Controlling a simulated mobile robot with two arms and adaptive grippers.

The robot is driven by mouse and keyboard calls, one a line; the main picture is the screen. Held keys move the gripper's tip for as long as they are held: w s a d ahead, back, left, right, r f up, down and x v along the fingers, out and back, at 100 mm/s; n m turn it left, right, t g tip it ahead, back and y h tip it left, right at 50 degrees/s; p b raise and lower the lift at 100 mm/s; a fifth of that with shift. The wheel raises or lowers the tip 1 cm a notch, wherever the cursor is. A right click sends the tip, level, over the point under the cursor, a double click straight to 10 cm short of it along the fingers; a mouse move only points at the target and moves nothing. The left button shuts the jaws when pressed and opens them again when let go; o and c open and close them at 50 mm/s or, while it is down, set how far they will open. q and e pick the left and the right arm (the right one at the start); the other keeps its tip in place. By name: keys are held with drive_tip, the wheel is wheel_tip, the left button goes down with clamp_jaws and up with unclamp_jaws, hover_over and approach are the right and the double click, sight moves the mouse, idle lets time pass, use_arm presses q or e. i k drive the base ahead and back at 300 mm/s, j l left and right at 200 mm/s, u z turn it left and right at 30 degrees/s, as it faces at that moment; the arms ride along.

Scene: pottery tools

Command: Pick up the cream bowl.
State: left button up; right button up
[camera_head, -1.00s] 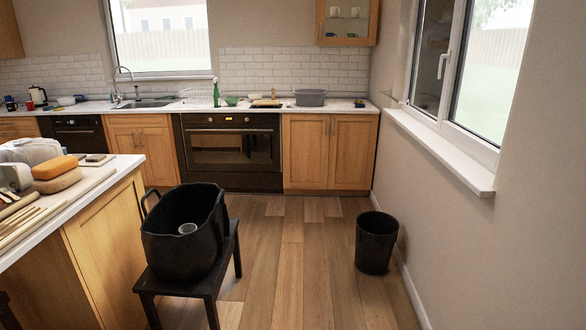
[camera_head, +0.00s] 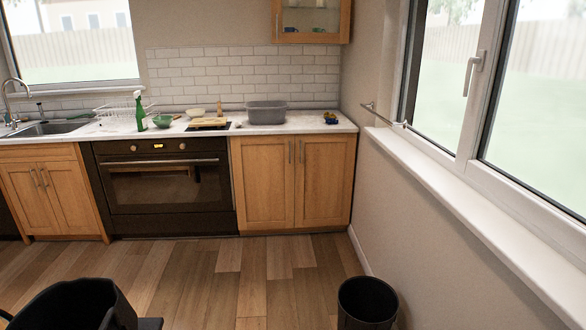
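A small cream bowl (camera_head: 196,112) sits on the back counter, behind the wooden board and to the right of the green bowl. It is small and far off in this view. Neither of my grippers is in view.
On the counter (camera_head: 290,124) stand a green spray bottle (camera_head: 140,112), a green bowl (camera_head: 162,121), a wooden board (camera_head: 208,123) and a grey tub (camera_head: 267,113). A black bin (camera_head: 366,304) and a black basket (camera_head: 75,305) stand in the foreground. The floor between is clear.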

sight(196, 115)
drive_tip(key=i+u, duration=0.2)
drive_tip(key=i, duration=0.4)
drive_tip(key=i+u, duration=0.15)
drive_tip(key=i, duration=0.4)
drive_tip(key=i+l+u, duration=0.2)
drive_tip(key=i, duration=0.4)
drive_tip(key=i+l+u, duration=0.2)
drive_tip(key=i, duration=0.35)
drive_tip(key=i+j, duration=0.1)
drive_tip(key=i, duration=1.1)
drive_tip(key=i+j+z, duration=0.1)
drive_tip(key=i, duration=0.5)
drive_tip(key=i+j, duration=0.2)
drive_tip(key=i, duration=0.4)
